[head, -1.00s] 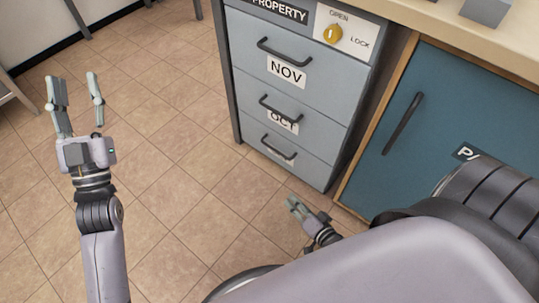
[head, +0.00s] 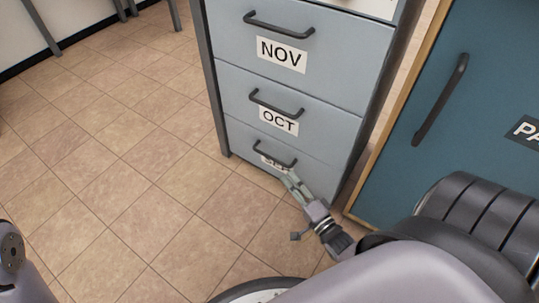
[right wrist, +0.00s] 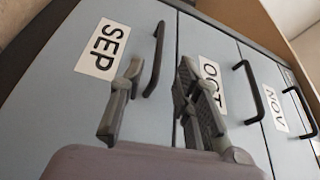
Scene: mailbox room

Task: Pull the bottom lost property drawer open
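The bottom drawer (head: 318,178) of the grey-blue cabinet is shut, flush with the drawers above. Its dark bar handle (head: 262,150) sits above a label partly hidden by my right gripper. In the right wrist view this handle (right wrist: 157,50) shows beside the SEP label (right wrist: 101,48). My right gripper (head: 288,180) is at the lower front of the drawer, just below the handle. In the right wrist view its fingers (right wrist: 160,100) are spread, with the handle seen between them; I cannot tell whether they touch it. My left gripper is out of view.
The OCT drawer (head: 320,112) and NOV drawer (head: 345,50) above are shut, with similar handles. A teal cupboard door (head: 440,150) with a wood frame stands to the right. Tiled floor (head: 130,170) in front and to the left is clear.

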